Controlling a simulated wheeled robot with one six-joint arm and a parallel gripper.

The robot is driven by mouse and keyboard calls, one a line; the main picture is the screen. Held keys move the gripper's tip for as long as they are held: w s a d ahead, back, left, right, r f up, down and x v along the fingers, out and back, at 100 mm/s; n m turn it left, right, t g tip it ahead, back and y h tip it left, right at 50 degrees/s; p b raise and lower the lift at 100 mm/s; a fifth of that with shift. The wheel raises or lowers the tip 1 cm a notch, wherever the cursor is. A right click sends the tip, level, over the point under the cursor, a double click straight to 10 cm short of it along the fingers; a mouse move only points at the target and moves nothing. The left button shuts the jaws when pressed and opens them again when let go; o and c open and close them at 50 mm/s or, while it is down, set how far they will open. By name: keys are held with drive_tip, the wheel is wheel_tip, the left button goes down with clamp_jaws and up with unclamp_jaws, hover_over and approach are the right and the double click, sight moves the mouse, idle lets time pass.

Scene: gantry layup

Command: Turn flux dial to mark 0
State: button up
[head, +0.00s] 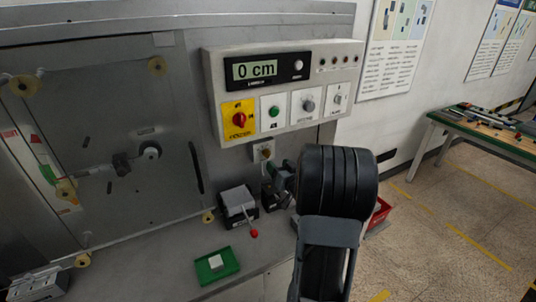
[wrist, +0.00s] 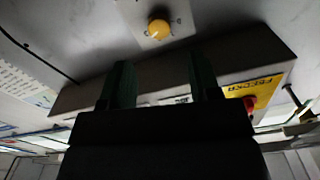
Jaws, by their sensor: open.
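A small round yellow-orange knob (wrist: 158,29) sits on a pale plate with small marks in the wrist view. The head view shows this plate (head: 264,151) just under the control box, with the knob small and partly unclear. No readable label tells me that it is the flux dial, and I cannot read its setting. My gripper (wrist: 161,72) is open, with two dark green fingers apart and nothing seen between them. The fingertips point toward the knob and appear short of it. In the head view my gripper (head: 275,172) is partly hidden by my arm, just below the plate.
The control box (head: 213,85) carries a "0 cm" display (head: 254,70), a red rotary switch (head: 239,119), a green button (head: 274,111) and a grey knob (head: 309,105). A grey block (head: 237,201) with a red-tipped lever and a green tray (head: 217,265) stand on the bench below.

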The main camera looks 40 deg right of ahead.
sight(268, 154)
drive_tip(key=w, duration=0.2)
drive_tip(key=w+p, duration=0.1)
drive_tip(key=w, duration=0.2)
drive_tip(key=w+d, duration=0.1)
drive_tip(key=w, duration=0.1)
drive_tip(key=shift+w+p, duration=0.25)
drive_tip(key=shift+p, duration=0.05)
drive_tip(key=c, duration=0.9)
drive_tip(key=shift+f+b, duration=0.1)
drive_tip(key=shift+b, duration=0.25)
